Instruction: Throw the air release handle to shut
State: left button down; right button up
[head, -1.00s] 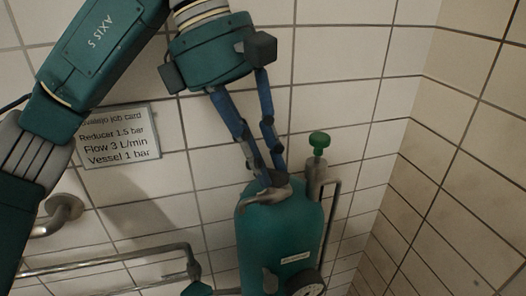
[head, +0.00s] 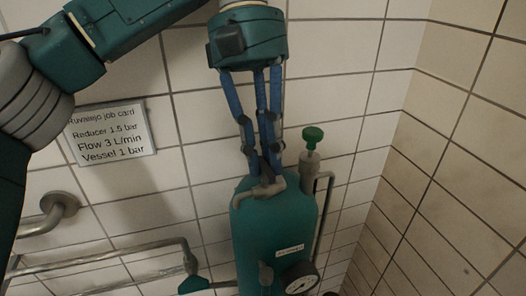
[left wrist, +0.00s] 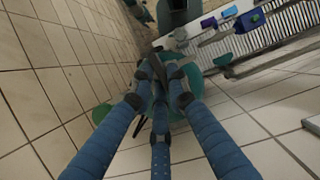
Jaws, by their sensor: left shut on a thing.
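The teal vessel (head: 273,235) stands against the tiled wall in the head view. The air release handle (head: 249,200), a grey bent lever, lies across the vessel's top. My left gripper (head: 268,173) comes down from above, its blue fingers close together and shut on the handle near its right, upturned end. The fingertips partly hide that end. In the left wrist view the three fingers of the left gripper (left wrist: 163,75) converge over the teal vessel, and the handle is hard to make out between them. My right gripper is not in view.
A valve with a green knob (head: 313,136) stands just right of the handle. A pressure gauge (head: 300,281) is on the vessel's front. The job card (head: 110,135) and grey wall pipes (head: 105,263) are at left. A side wall (head: 450,150) bounds the right.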

pick_arm(q)
jog(key=shift+d+r+m+y, duration=0.15)
jog(key=shift+m+y, duration=0.15)
jog(key=shift+m, duration=0.3)
jog(key=c, duration=1.7)
grip_release()
